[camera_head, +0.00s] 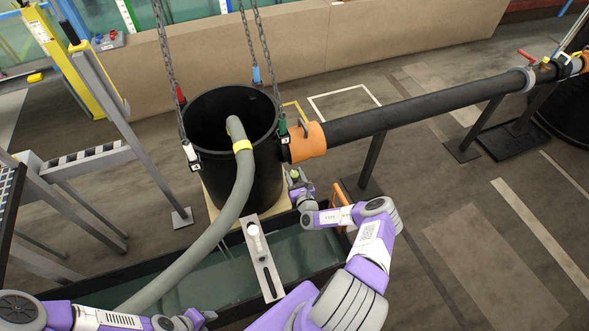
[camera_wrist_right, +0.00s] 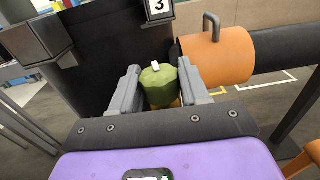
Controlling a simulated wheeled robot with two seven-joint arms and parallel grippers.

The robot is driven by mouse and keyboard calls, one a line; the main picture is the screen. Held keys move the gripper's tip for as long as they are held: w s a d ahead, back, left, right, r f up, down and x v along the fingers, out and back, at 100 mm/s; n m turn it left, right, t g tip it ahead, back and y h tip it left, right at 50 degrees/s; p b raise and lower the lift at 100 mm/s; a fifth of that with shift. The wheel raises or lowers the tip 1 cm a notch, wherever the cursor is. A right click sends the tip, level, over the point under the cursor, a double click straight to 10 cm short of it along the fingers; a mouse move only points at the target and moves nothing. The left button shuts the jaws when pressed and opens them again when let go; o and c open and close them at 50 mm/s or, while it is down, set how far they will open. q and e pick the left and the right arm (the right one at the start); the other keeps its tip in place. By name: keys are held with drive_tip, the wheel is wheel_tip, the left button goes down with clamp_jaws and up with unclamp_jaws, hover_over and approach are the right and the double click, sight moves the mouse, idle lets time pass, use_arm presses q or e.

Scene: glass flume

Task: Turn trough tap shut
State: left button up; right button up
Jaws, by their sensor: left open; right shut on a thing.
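The tap's green faceted knob (camera_wrist_right: 160,86), with a small white mark on top, sits between the two grey fingers of my right gripper (camera_wrist_right: 163,88). The fingers are closed on its sides. In the head view my right gripper (camera_head: 298,184) is low beside the black tub, at the back right end of the trough (camera_head: 112,276), and the knob is mostly hidden there. The trough is long, dark and holds greenish water. My left gripper (camera_head: 204,317) is open and away from the tap, at the bottom of the head view near the trough's front side.
An orange collar (camera_head: 305,143) and a long black pipe (camera_head: 430,105) run right. A metal bar (camera_head: 263,265) crosses the trough. Floor at right is open.

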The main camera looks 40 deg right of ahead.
sight(295, 180)
drive_tip(key=shift+m+g+h+p, duration=0.6)
drive_tip(key=shift+m+h+p, duration=0.3)
drive_tip(key=shift+h, duration=0.4)
drive_tip(key=o, duration=0.9)
drive_tip(key=shift+s, duration=0.1)
drive_tip(key=v, duration=0.7)
drive_tip(key=shift+s+a+r+p, duration=0.1)
drive_tip(key=shift+s+a+p, duration=0.1)
drive_tip(key=shift+p, duration=0.1)
